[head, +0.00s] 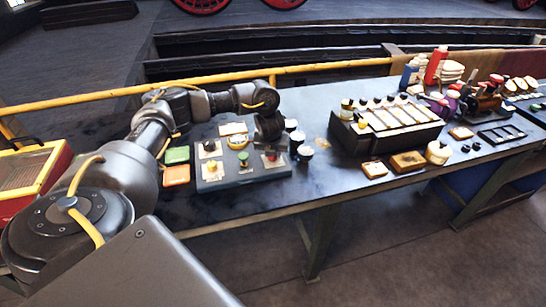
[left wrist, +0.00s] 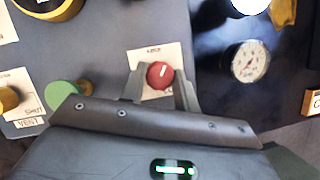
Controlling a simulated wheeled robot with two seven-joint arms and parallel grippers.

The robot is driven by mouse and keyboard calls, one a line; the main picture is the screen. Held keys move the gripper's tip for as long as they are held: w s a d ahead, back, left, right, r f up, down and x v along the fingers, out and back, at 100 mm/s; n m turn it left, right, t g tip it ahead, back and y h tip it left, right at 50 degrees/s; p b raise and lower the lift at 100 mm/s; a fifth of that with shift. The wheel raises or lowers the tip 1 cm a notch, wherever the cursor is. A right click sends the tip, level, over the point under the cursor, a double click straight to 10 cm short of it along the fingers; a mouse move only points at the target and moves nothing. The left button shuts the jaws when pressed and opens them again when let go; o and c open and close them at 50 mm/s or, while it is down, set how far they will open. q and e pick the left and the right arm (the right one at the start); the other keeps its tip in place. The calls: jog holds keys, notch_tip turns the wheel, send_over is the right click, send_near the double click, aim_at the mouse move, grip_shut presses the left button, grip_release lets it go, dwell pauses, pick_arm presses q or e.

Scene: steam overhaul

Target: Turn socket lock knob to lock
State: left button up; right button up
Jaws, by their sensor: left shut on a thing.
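A red knob (left wrist: 160,74) with a pale pointer mark sits on a white label card (left wrist: 145,58) in the left wrist view. The card's print is too small to read. The pointer slants slightly right of straight up in that view. My left gripper (left wrist: 159,82) has one finger on each side of the red knob and is shut on it. In the head view my left gripper (head: 270,143) reaches down over the right part of the grey-blue control panel (head: 262,173), with the red knob (head: 271,155) just under it. My right gripper is not in view.
The panel also carries a green knob (left wrist: 65,93) and a yellow knob (head: 211,165). A round gauge (left wrist: 248,62) stands right of the panel. Green (head: 177,155) and orange (head: 176,175) trays lie left of it. A black rack (head: 385,143) stands farther right.

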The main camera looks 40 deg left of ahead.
pick_arm(q)
jog(key=m+h+b, duration=0.1)
jog(key=m, duration=0.1)
jog(key=m+b, duration=0.2)
jog(key=m+h+b, duration=0.1)
jog(key=m+b, duration=0.1)
jog(key=shift+s+a+f+m+t+h, duration=0.1)
jog(key=shift+a+f+m+t+h, duration=0.1)
jog(key=shift+f+m+t+h, duration=0.1)
jog(key=shift+r+m+h+b, duration=0.1)
jog(key=shift+m+h+b, duration=0.3)
jog(key=shift+m+b, duration=0.6)
jog(key=shift+a+r+m+h+b, duration=0.1)
jog(key=shift+m+h+b, duration=0.35)
jog(key=shift+m, duration=1.15)
jog(key=o, duration=1)
jog(key=shift+c, duration=0.2)
jog(key=shift+r, duration=0.1)
